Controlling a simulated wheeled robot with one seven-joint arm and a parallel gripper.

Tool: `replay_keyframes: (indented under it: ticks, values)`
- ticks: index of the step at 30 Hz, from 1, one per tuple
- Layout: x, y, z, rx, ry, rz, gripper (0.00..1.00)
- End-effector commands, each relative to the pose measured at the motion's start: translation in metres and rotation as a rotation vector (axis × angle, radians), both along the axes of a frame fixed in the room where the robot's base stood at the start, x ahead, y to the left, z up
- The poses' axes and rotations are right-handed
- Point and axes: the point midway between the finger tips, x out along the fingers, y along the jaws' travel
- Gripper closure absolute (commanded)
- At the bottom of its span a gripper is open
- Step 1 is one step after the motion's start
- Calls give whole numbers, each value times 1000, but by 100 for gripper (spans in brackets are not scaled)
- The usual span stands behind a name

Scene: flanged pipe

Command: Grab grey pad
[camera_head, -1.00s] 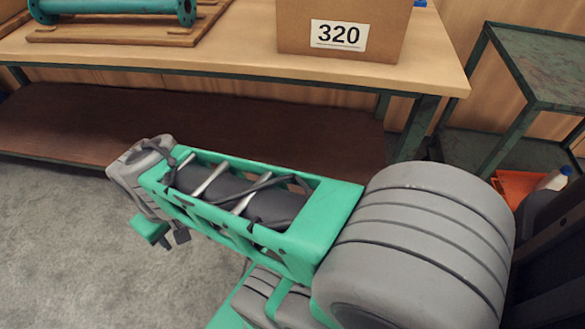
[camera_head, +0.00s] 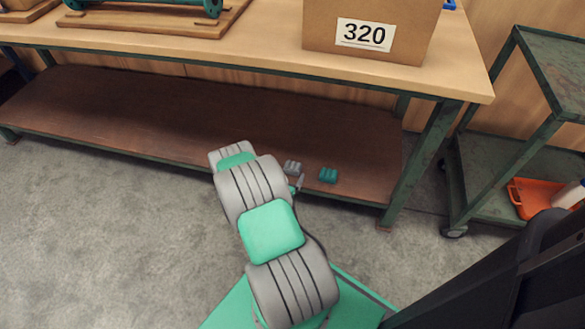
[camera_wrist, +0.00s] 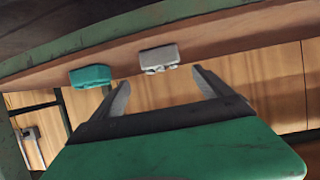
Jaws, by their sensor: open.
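The grey pad (camera_head: 292,167) lies on the brown lower shelf of the workbench, near its right end. In the wrist view the grey pad (camera_wrist: 158,58) shows just past the fingertips, roughly centred between them. My gripper (camera_wrist: 160,75) is open with nothing between its fingers. In the head view my arm hides most of the gripper; a bit of it (camera_head: 298,184) shows right beside the grey pad. Whether the fingers touch the pad cannot be told.
The bench top (camera_head: 250,58) overhangs the shelf (camera_head: 120,115). A green bench leg (camera_head: 420,165) and a cart (camera_head: 492,180) stand to the right. A box (camera_head: 370,25) is on top.

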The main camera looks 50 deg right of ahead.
Motion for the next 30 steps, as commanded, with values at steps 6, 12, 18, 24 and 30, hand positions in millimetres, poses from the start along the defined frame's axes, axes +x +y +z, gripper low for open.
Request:
replay_keyframes:
  ticks: [6,12,18,24,30]
  values:
    - [6,-22,-15,-7,-10,5,11]
    - [20,-51,-25,-8,-11,3,11]
    - [26,-67,-30,-5,-6,6,11]
    - [27,-67,-29,-5,-6,6,14]
    - [27,-67,-29,-5,-6,6,31]
